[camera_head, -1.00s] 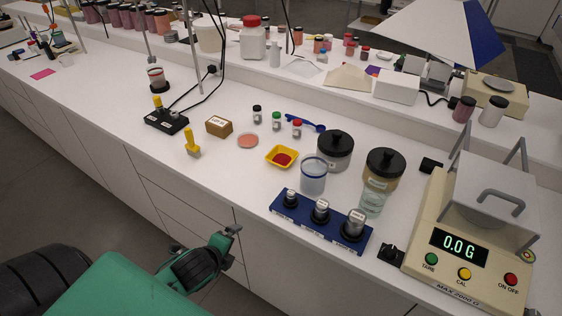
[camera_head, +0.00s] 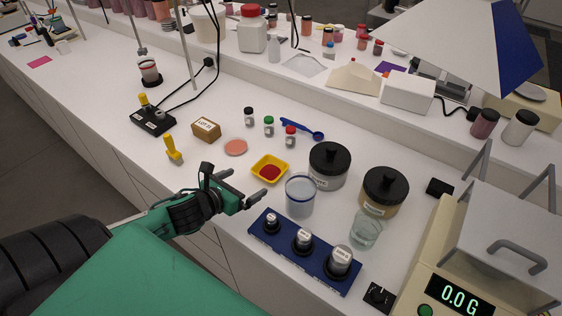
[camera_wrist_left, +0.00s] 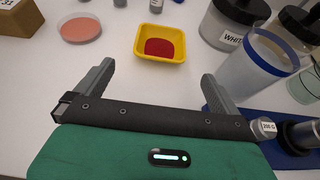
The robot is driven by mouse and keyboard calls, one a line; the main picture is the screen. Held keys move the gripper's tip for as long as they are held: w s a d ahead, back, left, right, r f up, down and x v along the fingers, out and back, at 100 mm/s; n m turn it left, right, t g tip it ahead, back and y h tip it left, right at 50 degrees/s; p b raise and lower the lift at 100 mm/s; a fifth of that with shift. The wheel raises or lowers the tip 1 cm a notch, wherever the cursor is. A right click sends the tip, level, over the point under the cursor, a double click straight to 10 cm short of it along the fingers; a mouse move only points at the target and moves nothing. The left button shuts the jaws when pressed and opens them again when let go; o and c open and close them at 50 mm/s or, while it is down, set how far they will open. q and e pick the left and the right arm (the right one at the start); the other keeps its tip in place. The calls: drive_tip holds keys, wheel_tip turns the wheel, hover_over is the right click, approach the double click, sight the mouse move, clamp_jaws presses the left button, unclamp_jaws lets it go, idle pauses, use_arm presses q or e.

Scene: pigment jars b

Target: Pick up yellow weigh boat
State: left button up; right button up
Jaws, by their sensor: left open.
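The yellow weigh boat (camera_head: 269,169) sits on the white bench and holds red powder. In the left wrist view the yellow weigh boat (camera_wrist_left: 161,43) lies ahead of the jaws, upper middle, with its rim clear. My left gripper (camera_head: 243,184) is open and empty at the bench's front side, just short of the boat and apart from it. In the left wrist view my left gripper (camera_wrist_left: 155,80) shows its two fingers spread wide, with bare bench between them. My right gripper is not in view.
A clear beaker (camera_head: 299,196) stands just right of the boat, with a black-lidded jar (camera_head: 329,166) behind it. A blue weight block (camera_head: 303,254) is in front right. A pink dish (camera_head: 235,147) and small vials (camera_head: 269,126) stand left and behind.

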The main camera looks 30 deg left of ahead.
sight(276, 165)
use_arm(q)
drive_tip(key=shift+w, duration=0.15)
drive_tip(key=p+x, duration=0.1)
drive_tip(key=x, duration=0.2)
drive_tip(key=shift+w+r, duration=0.1)
drive_tip(key=x, duration=0.4)
drive_tip(key=shift+p, duration=0.3)
drive_tip(key=shift+w+p, duration=0.35)
drive_tip(key=shift+w, duration=0.25)
drive_tip(key=p+x, duration=0.1)
drive_tip(key=x, duration=0.2)
drive_tip(key=shift+d, duration=0.1)
drive_tip(key=shift+w+f, duration=0.4)
drive_tip(key=shift+w, duration=0.1)
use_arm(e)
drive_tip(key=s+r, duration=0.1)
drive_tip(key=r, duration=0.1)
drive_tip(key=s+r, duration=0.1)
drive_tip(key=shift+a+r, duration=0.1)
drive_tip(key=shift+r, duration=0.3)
use_arm(q)
drive_tip(key=shift+c, duration=0.4)
